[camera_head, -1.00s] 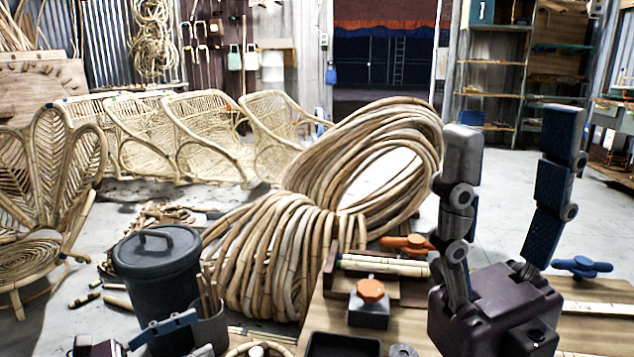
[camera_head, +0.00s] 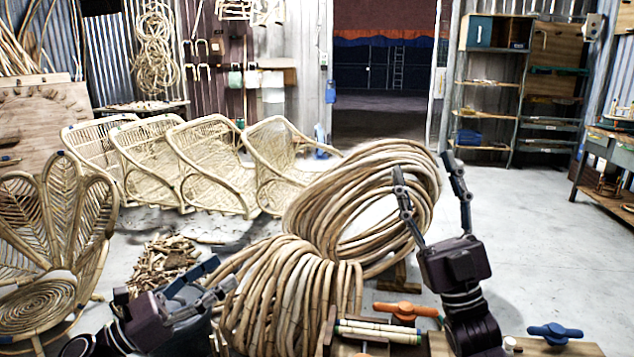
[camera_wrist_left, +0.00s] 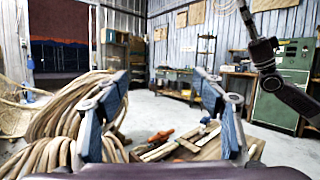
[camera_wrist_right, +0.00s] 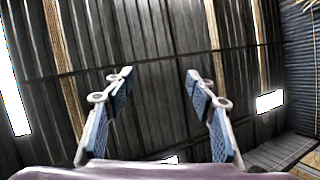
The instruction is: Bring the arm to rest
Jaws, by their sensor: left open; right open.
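My right gripper (camera_head: 428,178) points upward in the head view, fingers apart and empty, in front of the standing rattan coil. In the right wrist view its fingers (camera_wrist_right: 158,80) frame only the ceiling.
A large rattan coil (camera_head: 355,200) leans at the centre. The workbench (camera_head: 520,346) holds an orange-handled clamp (camera_head: 405,311) and a blue-handled one (camera_head: 555,333). Rattan chairs (camera_head: 210,165) stand at the left. The floor (camera_head: 540,230) at the right is clear.

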